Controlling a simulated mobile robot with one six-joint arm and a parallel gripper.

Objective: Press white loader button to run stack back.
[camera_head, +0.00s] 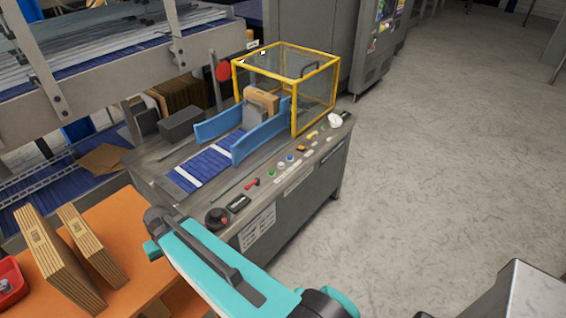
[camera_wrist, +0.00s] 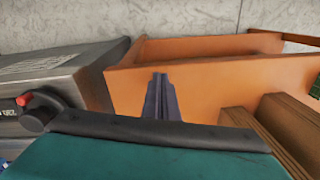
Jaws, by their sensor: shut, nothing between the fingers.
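The loader's control panel (camera_head: 318,146) runs along the front edge of the grey machine in the head view. A row of small buttons sits on it: a green button (camera_head: 270,172), a pale, whitish button (camera_head: 281,168) and a blue button (camera_head: 290,158). Which one is the white loader button is too small to tell for sure. A larger white piece (camera_head: 334,120) lies near the panel's far end. My gripper (camera_wrist: 161,82) is shut and empty in the wrist view, over the orange table and away from the buttons. In the head view its fingers are hidden.
A yellow-framed guard (camera_head: 302,79) and blue side rails (camera_head: 262,138) stand behind the buttons, with cardboard (camera_head: 261,100) between them. A black knob (camera_head: 217,217) is at the panel's near end. Flat cartons (camera_head: 50,262) stand on the orange table (camera_head: 125,225). Open floor lies right.

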